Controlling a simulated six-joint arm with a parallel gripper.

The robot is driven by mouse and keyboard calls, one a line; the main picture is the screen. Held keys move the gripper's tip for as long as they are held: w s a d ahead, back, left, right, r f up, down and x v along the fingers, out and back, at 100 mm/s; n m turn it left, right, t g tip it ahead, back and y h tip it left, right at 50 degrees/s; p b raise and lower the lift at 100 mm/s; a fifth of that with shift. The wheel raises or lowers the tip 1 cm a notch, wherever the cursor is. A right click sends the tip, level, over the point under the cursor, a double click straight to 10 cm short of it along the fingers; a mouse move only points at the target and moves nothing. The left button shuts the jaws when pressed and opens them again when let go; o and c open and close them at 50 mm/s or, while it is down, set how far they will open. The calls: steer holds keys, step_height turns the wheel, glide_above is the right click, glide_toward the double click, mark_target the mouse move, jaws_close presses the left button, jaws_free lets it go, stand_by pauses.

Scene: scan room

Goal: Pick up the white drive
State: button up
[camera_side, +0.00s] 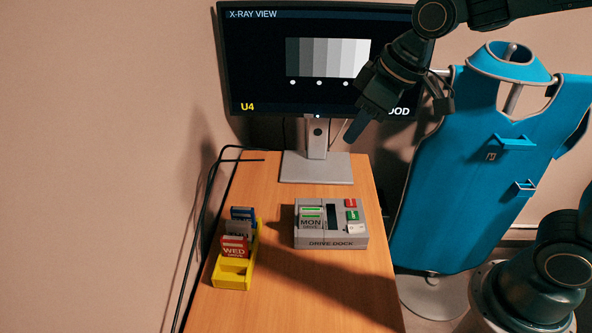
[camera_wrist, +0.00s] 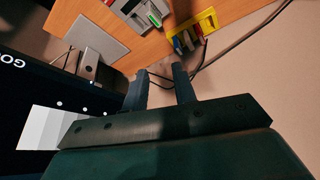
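A pale grey-white drive marked MON (camera_side: 311,223) sits in the left slot of the grey drive dock (camera_side: 333,243), with green strips at its top. In the wrist view a pale drive with a green strip (camera_wrist: 154,18) shows at the dock. The yellow rack (camera_side: 232,275) at left holds a red WED drive (camera_side: 235,251), a greyish drive behind it and a blue drive (camera_side: 242,213); the greyish one is partly hidden. My gripper (camera_side: 352,134) is high in front of the monitor, above and behind the dock. In the wrist view its fingers (camera_wrist: 159,82) are apart with nothing between them.
The monitor (camera_side: 258,67) stands at the back of the wooden table (camera_side: 300,290) on a grey foot (camera_side: 316,168). Black cables run along the table's left side. A blue apron on a stand (camera_side: 450,180) is at right. The table's front is clear.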

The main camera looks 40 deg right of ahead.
steer(key=w+a+f+n, duration=0.2)
steer(key=w+a+f, duration=0.4)
steer(key=w, duration=0.2)
steer(key=n+g+y, duration=0.2)
glide_toward(240, 223)
steer(key=v, duration=0.2)
steer(key=shift+s+a+r, duration=0.1)
steer(key=shift+a+r, duration=0.05)
steer(key=shift+r, duration=0.15)
steer(key=shift+t, duration=0.3)
steer(key=shift+x, duration=4.25)
steer(key=shift+f, duration=0.2)
steer(key=shift+x, duration=2.4)
steer(key=shift+s+f, duration=0.1)
steer(key=shift+s, duration=0.05)
